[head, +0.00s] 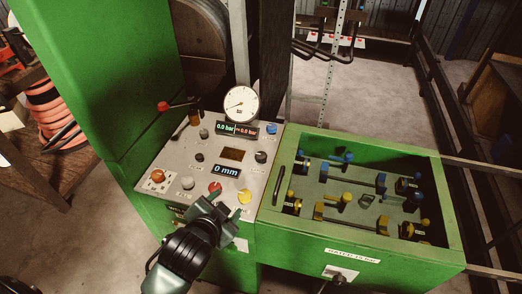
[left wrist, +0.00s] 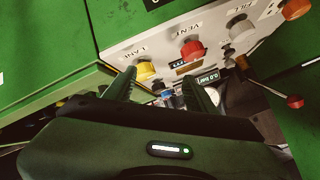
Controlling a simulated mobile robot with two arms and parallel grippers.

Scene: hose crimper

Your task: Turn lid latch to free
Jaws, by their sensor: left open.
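A small dark latch-like handle (head: 341,277) sits on a white plate on the front face of the green box (head: 305,237), below a white label. I take it as the lid latch; its exact setting is too small to tell. My left gripper (head: 222,201) is open and empty, in front of the lower edge of the control panel, up and left of the latch and apart from it. In the left wrist view the two green fingers (left wrist: 165,92) spread before the panel near a yellow button (left wrist: 146,70). The latch cannot be made out there. My right gripper is not in view.
The grey panel (head: 206,155) carries buttons, a red-tipped lever (head: 166,106), displays and a round gauge (head: 241,105). The green box holds several blue and yellow fittings (head: 345,200). A tall green cabinet (head: 95,70) stands left. Floor shows at front left.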

